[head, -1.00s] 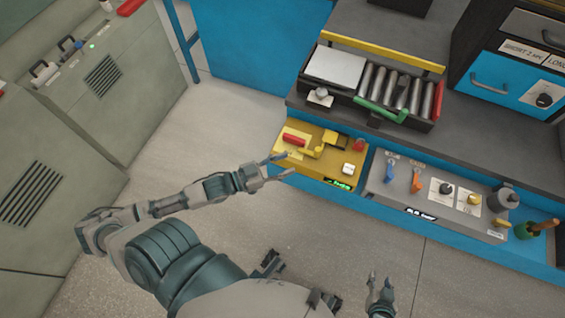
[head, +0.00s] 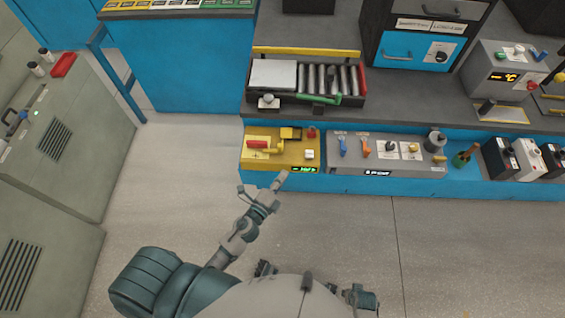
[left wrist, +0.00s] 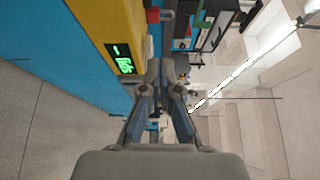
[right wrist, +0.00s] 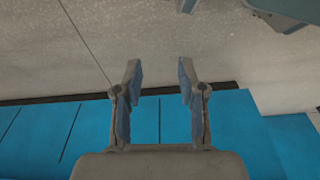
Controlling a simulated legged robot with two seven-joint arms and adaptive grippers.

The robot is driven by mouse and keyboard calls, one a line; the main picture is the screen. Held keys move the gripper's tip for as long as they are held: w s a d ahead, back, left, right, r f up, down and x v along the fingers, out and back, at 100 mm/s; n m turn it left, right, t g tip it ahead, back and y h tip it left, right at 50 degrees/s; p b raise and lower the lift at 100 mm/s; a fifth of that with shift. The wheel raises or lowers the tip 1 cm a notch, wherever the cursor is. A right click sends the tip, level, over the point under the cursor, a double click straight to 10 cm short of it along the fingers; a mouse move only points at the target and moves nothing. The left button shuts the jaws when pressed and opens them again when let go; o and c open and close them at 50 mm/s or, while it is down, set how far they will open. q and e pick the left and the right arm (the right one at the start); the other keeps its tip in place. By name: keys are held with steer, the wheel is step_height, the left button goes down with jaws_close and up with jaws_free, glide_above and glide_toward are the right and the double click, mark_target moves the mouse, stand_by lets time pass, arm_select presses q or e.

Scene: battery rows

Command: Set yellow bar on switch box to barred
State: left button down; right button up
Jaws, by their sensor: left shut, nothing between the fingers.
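The yellow switch box (head: 254,163) sits on the low blue ledge, at the middle of the head view. On its top are a red grip (head: 257,144) and a yellow bar (head: 275,147) beside it, lying flat. A green display (head: 303,169) is lit at its front right; I cannot read it surely. My left gripper (head: 266,188) is shut and empty, just in front of the box and apart from the bar. The left wrist view shows part of the box (left wrist: 100,20) at upper left; the bar is not visible there. My right gripper (right wrist: 158,72) is open and empty.
A grey panel (head: 420,167) with blue and orange levers adjoins the box on its right. Behind is the grey bench (head: 395,108) with a roller tray (head: 270,103). Grey-green cabinets (head: 75,150) stand at left. The floor (head: 180,190) between is clear.

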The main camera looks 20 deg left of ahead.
mark_target(290, 159)
arm_select(q)
steer(key=x, duration=0.6)
steer(key=a+p+x, duration=0.1)
steer(key=x, duration=0.2)
steer(key=shift+w+d, duration=0.1)
steer(key=shift+w, duration=0.35)
steer(key=shift+s+a+f, duration=0.15)
steer(key=shift+a, duration=0.5)
steer(key=shift+s+a, duration=0.25)
steer(key=shift+a, duration=0.85)
arm_select(e)
steer(key=f, duration=0.1)
steer(key=s+f, duration=0.1)
steer(key=f, duration=0.1)
steer(key=shift+s, duration=0.2)
arm_select(q)
steer(key=shift+a, duration=0.15)
arm_select(e)
steer(key=shift+a, duration=0.1)
